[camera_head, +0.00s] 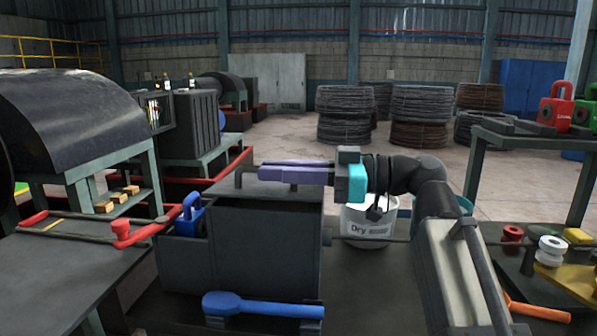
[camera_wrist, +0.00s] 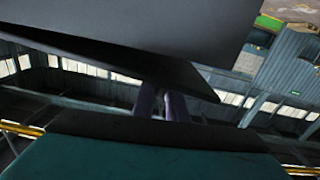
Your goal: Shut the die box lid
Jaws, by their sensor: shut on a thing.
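The die box (camera_head: 185,265) is a dark grey box in the middle foreground of the head view. A broad dark panel, apparently its lid (camera_head: 268,245), stands raised at the box's right part. My gripper (camera_head: 262,171), with two lilac fingers, reaches in from the right just above the panel's top edge. The fingers are close together, beside a short grey bar (camera_head: 239,177). In the wrist view, the fingers (camera_wrist: 160,103) run up to a dark slab that hides their tips. The exact grip point is hidden; they appear shut on the lid.
A blue-handled tool (camera_head: 262,306) lies in front of the box. A white bucket (camera_head: 367,226) stands behind my arm. Coloured spools (camera_head: 550,250) sit at the right.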

